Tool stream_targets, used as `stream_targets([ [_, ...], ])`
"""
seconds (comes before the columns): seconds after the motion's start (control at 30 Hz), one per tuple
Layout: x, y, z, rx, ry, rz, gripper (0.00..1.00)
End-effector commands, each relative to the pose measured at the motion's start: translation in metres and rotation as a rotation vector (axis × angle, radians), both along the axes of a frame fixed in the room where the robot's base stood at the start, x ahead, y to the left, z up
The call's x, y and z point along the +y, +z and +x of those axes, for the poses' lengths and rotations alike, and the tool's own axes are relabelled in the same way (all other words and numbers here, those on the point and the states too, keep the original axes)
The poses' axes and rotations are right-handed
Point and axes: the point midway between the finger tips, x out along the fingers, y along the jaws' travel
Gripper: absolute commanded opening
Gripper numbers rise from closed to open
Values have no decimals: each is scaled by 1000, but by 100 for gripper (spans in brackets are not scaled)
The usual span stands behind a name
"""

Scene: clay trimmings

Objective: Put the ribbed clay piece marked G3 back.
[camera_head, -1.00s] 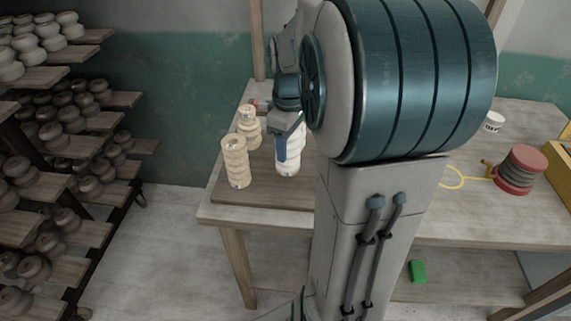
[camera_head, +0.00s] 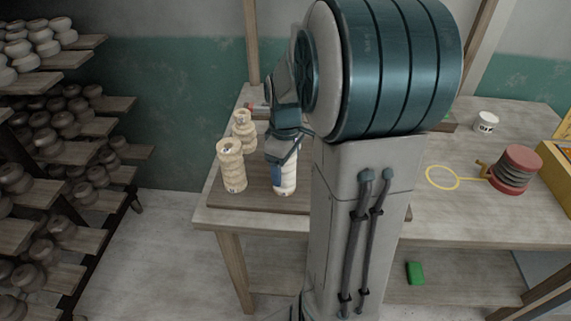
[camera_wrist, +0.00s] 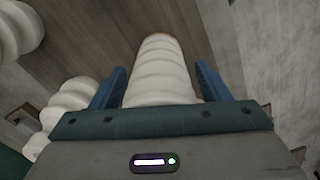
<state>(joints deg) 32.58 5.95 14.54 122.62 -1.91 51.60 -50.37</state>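A pale ribbed clay piece (camera_head: 285,183) is between the fingers of my gripper (camera_head: 277,178), over the wooden board (camera_head: 232,203) on the table. In the wrist view the piece (camera_wrist: 160,72) stands between the two blue fingers of the gripper (camera_wrist: 162,82), which appear closed on its sides. I cannot tell whether its base touches the board. Two other ribbed pieces stand to the left: a near one (camera_head: 232,168) and a far one (camera_head: 243,130). Small dark marks show on some pieces, but I cannot read G3 on any. My arm hides the right part of the board.
A white cup (camera_head: 486,122), a red-and-grey spool (camera_head: 516,170) and a yellow loop (camera_head: 442,178) are on the table's right side. A yellow box (camera_head: 556,165) stands at the right edge. A rack of pots (camera_head: 60,170) is at the left. A green block (camera_head: 415,272) lies below.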

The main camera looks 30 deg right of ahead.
Motion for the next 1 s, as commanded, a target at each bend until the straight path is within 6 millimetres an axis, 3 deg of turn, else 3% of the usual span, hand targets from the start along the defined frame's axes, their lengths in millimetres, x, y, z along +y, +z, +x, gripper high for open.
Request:
stream_targets([
  [0.27, 0, 0, 0, 0, 0, 0, 76],
  [0.43, 0, 11, 0, -2, 0, -1, 76],
  [0.8, 0, 88, 1, -4, 0, -2, 76],
  [1.0, 0, 116, 0, -2, 0, -1, 76],
])
